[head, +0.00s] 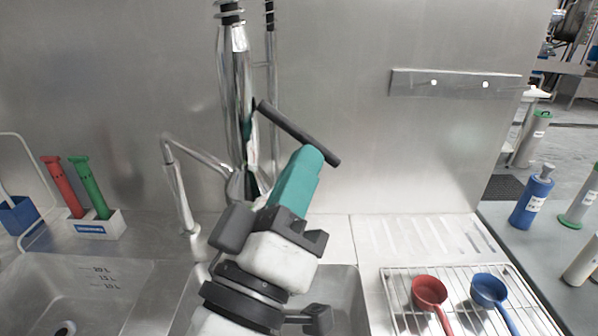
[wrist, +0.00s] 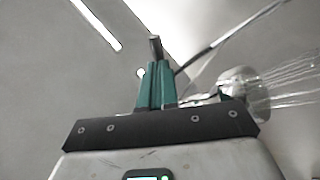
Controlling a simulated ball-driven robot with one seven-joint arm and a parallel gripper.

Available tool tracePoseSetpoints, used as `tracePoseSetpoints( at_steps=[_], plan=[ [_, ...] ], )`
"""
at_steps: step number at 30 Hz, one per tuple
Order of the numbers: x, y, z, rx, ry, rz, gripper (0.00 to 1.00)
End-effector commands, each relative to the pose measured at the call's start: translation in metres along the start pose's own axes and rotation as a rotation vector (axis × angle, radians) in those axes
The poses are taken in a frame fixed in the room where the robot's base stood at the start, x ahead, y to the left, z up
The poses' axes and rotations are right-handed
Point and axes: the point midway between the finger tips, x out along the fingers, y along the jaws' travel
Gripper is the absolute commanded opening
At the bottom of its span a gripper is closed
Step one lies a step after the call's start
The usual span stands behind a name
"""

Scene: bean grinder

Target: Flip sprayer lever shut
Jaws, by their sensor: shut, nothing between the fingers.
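The metal sprayer pipe (head: 238,95), with a coiled spring at its top, rises behind the sink. In the wrist view, a round pale sprayer head (wrist: 238,84) sits right of my fingers, with thin streams running from it to the right. A thin rod (wrist: 212,47), perhaps the lever, slants up to the right. My teal gripper (head: 314,153) is shut and empty in front of and right of the pipe; its fingers (wrist: 155,68) lie together. A dark bar (head: 290,128) crosses at the fingertips and points toward the pipe. I cannot tell whether they touch. My arm hides the lower pipe.
A chrome faucet (head: 178,185) stands left of the pipe. Red and blue scoops (head: 428,291) (head: 489,289) lie on a wire rack (head: 395,300) at right. A holder (head: 110,226) with red and green tubes stands at left. A wall rail (head: 455,83) is upper right.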

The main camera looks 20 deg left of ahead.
Motion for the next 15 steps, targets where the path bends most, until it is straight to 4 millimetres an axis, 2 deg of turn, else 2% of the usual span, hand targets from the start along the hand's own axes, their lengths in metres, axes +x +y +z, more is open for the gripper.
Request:
tracePoseSetpoints(
  at_steps=[15],
  plan=[
    [0.0039,0.0062,0.0021,-0.076,0.050,0.002,0.00]
  ],
)
